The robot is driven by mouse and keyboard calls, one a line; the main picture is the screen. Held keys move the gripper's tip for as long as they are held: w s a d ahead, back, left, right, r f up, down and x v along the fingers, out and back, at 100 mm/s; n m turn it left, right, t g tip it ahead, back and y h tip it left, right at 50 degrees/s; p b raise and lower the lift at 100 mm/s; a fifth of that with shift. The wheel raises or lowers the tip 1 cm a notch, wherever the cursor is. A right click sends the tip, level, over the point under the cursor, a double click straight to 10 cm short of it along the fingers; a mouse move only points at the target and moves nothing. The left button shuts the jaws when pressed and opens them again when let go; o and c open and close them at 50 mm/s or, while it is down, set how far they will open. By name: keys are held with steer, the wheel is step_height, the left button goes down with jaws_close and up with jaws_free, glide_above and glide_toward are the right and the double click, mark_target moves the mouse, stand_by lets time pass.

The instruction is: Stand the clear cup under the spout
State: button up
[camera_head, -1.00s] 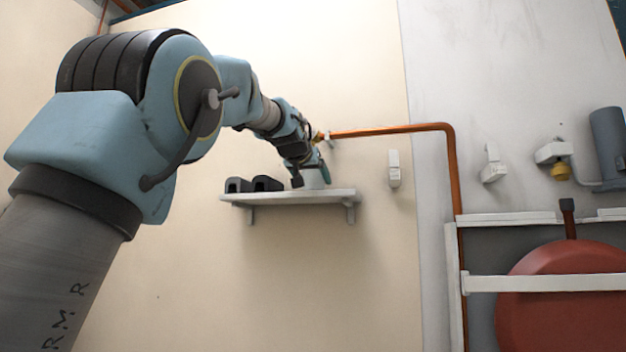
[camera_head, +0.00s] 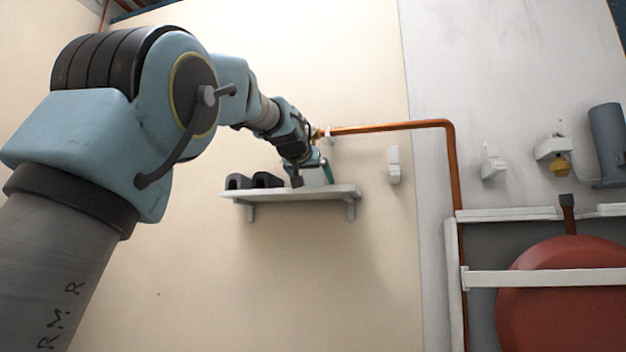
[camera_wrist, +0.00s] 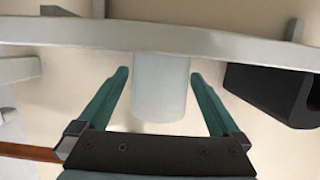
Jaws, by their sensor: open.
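The clear cup (camera_wrist: 160,88) stands on the white wall shelf (camera_head: 250,192), near its right end. It looks pale and translucent, and in the wrist view the scene is upside down. My gripper (camera_wrist: 160,95) is open, with one green finger on each side of the cup and a visible gap on both sides. In the head view my gripper (camera_head: 312,177) is low over the shelf and covers much of the cup. A brass fitting (camera_head: 319,133) at the left end of the copper pipe is partly hidden by my wrist; the spout's outlet is not clearly visible.
The copper pipe (camera_head: 390,126) runs right along the wall, then down. A white wall fitting (camera_head: 394,165) is right of the shelf.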

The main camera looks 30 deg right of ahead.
steer(key=shift+s, duration=0.1)
steer(key=b+v, duration=0.4)
steer(key=v, duration=0.6)
steer(key=shift+s+a+b, duration=0.25)
steer(key=shift+a+b, duration=0.05)
steer(key=shift+b, duration=0.1)
steer(key=shift+r, duration=0.1)
